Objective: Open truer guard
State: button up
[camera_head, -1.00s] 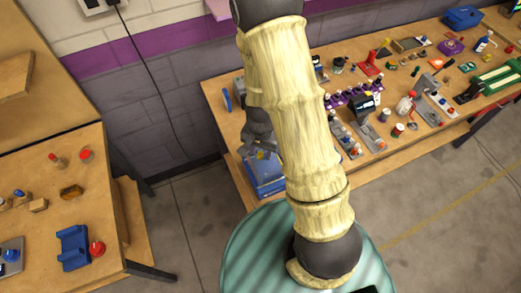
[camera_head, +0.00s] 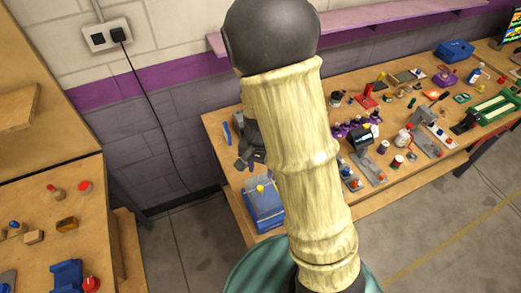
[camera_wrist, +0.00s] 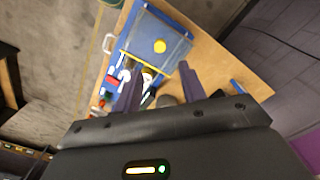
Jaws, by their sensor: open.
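A blue-framed unit (camera_head: 264,222) stands at the near left end of the long wooden bench. A clear cover with a yellow knob (camera_head: 260,188) lies over it and looks closed; I take this to be the truer guard. In the wrist view, the blue frame (camera_wrist: 126,38) and the yellow knob (camera_wrist: 160,46) show beyond my fingers. My gripper (camera_wrist: 160,82) is open with nothing between its fingers. In the head view, my gripper (camera_head: 246,161) is just behind the unit, apart from the knob and partly hidden by my arm.
The bench (camera_head: 222,150) holds several small tools and fixtures to the right, including a black device (camera_head: 362,139). A blue strip (camera_head: 227,133) lies at its left edge. Another wooden table (camera_head: 120,190) stands at the left, with open floor between.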

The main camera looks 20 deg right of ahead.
notch_tip(320, 180, up, 8)
jog(key=shift+f, duration=0.2)
dwell(0.5)
jog(key=s+d+f+n+t+b, duration=0.2)
jog(key=s+n+b, duration=0.1)
jog(key=s+n, duration=0.3)
jog(key=shift+d+n+t+b, duration=0.25)
jog(key=shift+n+t+b, duration=0.1)
jog(key=shift+n, duration=0.25)
